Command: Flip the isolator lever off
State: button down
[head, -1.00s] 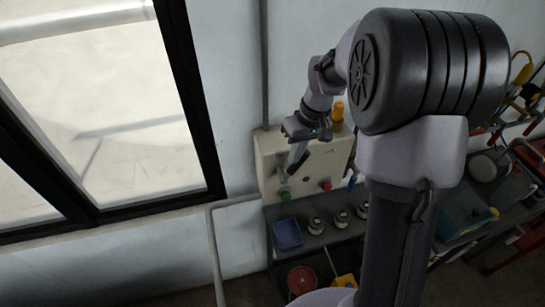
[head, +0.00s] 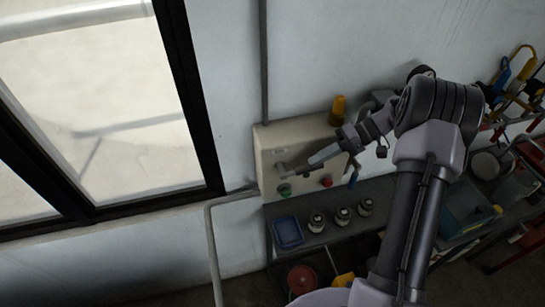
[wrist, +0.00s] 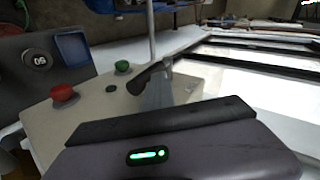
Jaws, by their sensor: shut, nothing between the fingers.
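The isolator box (head: 268,150) is a cream panel on the wall. Its lever (head: 283,169) is a small grey handle on the front face, left of my gripper (head: 312,161). My gripper is shut and empty, reaching in from the right over the panel. In the wrist view, a dark handle (wrist: 146,78) rises from the cream box (wrist: 95,112), close beside a grey upright shape. I cannot tell whether my fingertips touch the lever. A green button (head: 285,189) and a red button (head: 327,182) are below.
An orange beacon (head: 337,110) stands at the box's upper right. Below are a blue tray (head: 288,233) and several small round gauges (head: 342,216) on a dark shelf. A window (head: 120,120) is left. A cluttered cart (head: 465,205) is right.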

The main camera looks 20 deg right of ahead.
jog(key=shift+d+f+b, duration=0.2)
jog(key=shift+f+b, duration=0.25)
jog(key=shift+f, duration=0.25)
jog(key=shift+s+f, duration=0.1)
jog(key=shift+f, duration=0.05)
jog(key=shift+s+f, duration=0.15)
jog(key=shift+f, duration=0.1)
jog(key=shift+r, duration=0.1)
